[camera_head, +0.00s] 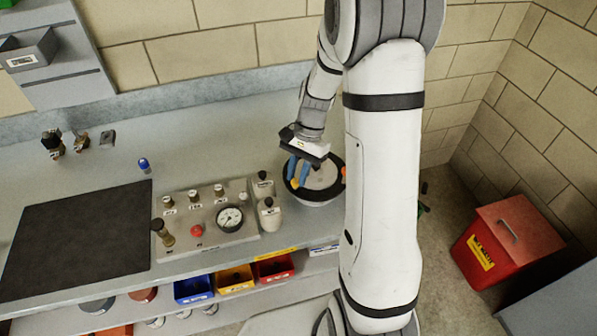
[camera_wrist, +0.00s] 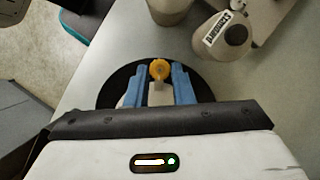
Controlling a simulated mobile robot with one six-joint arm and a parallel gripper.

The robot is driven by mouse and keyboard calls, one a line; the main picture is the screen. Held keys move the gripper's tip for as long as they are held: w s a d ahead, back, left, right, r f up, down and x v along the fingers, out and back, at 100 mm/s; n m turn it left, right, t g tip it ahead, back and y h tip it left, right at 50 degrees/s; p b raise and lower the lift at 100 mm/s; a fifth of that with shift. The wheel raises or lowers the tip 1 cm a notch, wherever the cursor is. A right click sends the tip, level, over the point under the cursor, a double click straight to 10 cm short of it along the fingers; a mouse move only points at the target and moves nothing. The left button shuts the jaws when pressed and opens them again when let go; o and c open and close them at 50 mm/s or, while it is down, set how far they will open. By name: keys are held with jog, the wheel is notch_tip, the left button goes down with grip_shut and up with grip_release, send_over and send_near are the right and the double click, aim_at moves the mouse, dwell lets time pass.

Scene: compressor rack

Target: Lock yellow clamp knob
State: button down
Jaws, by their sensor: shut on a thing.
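The yellow clamp knob (camera_wrist: 159,69) shows in the wrist view between the tips of my two blue fingers. In the head view only a small yellow part of it (camera_head: 294,184) shows by the fingertips. My gripper (camera_wrist: 158,80) is shut on the knob; its fingers point down at the left side of the round pot in the head view (camera_head: 297,172). The pot has a pale top and a black rim (camera_head: 318,198). In the wrist view the dark rim (camera_wrist: 112,88) shows behind the fingers. The hand hides much of the pot there.
A panel with a gauge (camera_head: 230,217) and several valves stands left of the pot. Two white bottles (camera_head: 269,214) stand close beside it. A black mat (camera_head: 75,242) lies at left. Coloured bins (camera_head: 235,279) sit below the bench. A red bin (camera_head: 505,240) stands on the floor.

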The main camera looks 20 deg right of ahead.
jog(key=c, duration=1.3)
grip_release()
jog(key=shift+o, duration=0.2)
jog(key=shift+r, duration=0.1)
jog(key=v, duration=0.7)
jog(key=shift+r+b, duration=0.25)
jog(key=shift+b, duration=0.2)
jog(key=shift+w+d, duration=0.1)
